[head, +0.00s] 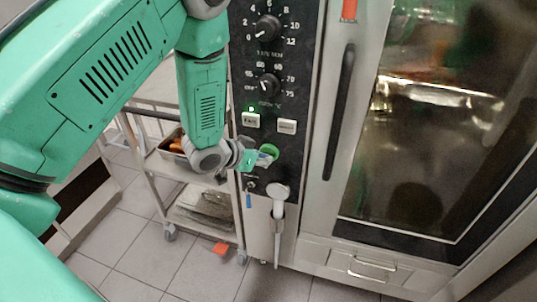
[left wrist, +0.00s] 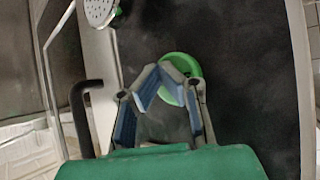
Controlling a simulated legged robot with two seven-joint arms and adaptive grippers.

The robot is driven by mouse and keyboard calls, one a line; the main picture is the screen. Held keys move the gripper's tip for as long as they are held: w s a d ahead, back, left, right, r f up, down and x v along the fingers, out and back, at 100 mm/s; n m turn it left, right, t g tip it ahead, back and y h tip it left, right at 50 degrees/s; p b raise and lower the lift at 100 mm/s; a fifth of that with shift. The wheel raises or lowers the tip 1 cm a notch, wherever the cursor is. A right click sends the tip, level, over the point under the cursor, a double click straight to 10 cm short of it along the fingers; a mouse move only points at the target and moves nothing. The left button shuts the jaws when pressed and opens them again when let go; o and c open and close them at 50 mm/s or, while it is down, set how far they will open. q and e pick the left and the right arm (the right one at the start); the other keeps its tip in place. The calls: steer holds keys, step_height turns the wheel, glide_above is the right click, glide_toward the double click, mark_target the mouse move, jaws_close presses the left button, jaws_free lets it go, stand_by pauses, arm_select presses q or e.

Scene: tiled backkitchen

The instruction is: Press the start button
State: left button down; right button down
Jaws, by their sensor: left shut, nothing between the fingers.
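The green round button (head: 269,149) is on the black control panel of the oven, below the two white square buttons. My left gripper (head: 263,159) is at the panel, right in front of the green button, and partly covers it. In the left wrist view, the shut, empty fingers (left wrist: 160,82) overlap the green button (left wrist: 192,64), whose green rim shows around the tips. I cannot tell whether the fingertips touch it. My right gripper is not in view.
Two dials, the upper dial (head: 267,28) and the lower dial (head: 269,86), sit above the white buttons (head: 287,126). A spray head (head: 280,192) hangs below. The oven door handle (head: 339,112) is to the right. A trolley (head: 160,165) with trays stands left.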

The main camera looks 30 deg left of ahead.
arm_select(q)
steer(key=shift+w, duration=0.2)
stand_by(0.5)
steer(key=shift+s+d+p, duration=0.15)
steer(key=shift+s+p, duration=0.15)
steer(key=shift+s, duration=0.5)
steer(key=s, duration=0.2)
steer(key=s+d, duration=0.1)
steer(key=s, duration=0.2)
steer(key=shift+d+p, duration=0.1)
steer(key=shift+p, duration=0.25)
stand_by(0.4)
